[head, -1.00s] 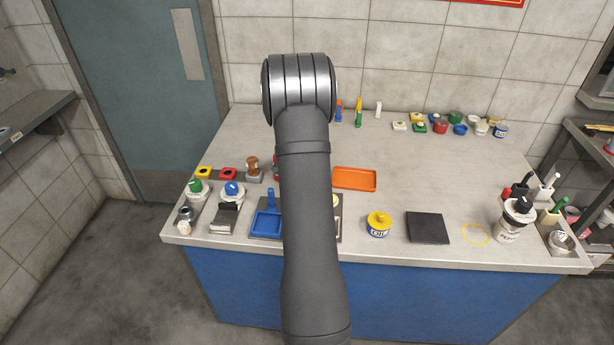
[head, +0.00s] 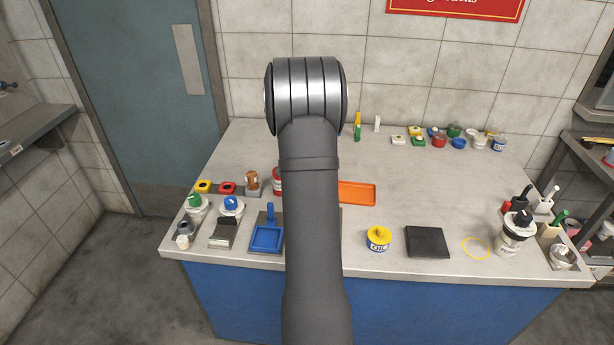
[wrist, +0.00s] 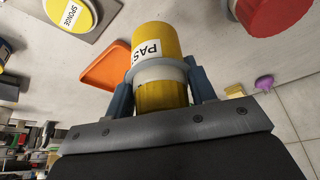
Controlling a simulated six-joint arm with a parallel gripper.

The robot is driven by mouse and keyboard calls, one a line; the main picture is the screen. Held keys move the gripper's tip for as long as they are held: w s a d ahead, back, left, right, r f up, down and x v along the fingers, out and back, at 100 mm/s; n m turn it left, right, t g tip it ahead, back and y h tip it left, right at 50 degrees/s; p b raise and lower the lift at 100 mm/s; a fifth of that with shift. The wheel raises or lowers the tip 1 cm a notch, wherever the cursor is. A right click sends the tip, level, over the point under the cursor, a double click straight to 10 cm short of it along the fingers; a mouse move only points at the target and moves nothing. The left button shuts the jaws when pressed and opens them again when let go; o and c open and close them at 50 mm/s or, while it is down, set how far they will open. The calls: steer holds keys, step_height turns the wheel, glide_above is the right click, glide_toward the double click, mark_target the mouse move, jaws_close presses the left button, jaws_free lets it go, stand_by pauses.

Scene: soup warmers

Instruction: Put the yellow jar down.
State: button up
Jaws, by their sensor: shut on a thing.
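My gripper (wrist: 162,92) shows in the wrist view, its two blue fingers shut on a yellow jar (wrist: 157,42). The jar has a white label reading "PAS" and a pale grey band at the fingers. It is held off any surface that I can make out. In the head view the gripper and the held jar are hidden behind my arm. A different, yellow-lidded jar (head: 378,239) stands on the counter (head: 400,270) right of my arm.
An orange tray (head: 358,193) lies partly behind my arm; it also shows in the wrist view (wrist: 105,68). A black pad (head: 427,242) and a yellow ring outline (head: 476,248) lie at the front right. Several small jars (head: 458,143) stand at the back. A blue tray (head: 267,238) lies front left.

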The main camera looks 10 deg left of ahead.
steer(key=s+d+r, duration=0.4)
steer(key=d+r, duration=0.2)
steer(key=d, duration=0.3)
steer(key=n+y, duration=0.3)
steer(key=n, duration=0.5)
glide_above(224, 234)
step_height(224, 234, down, 6)
steer(key=shift+f, duration=2.05)
steer(key=shift+f, duration=0.2)
steer(key=o, duration=1.1)
steer(key=shift+c, duration=0.2)
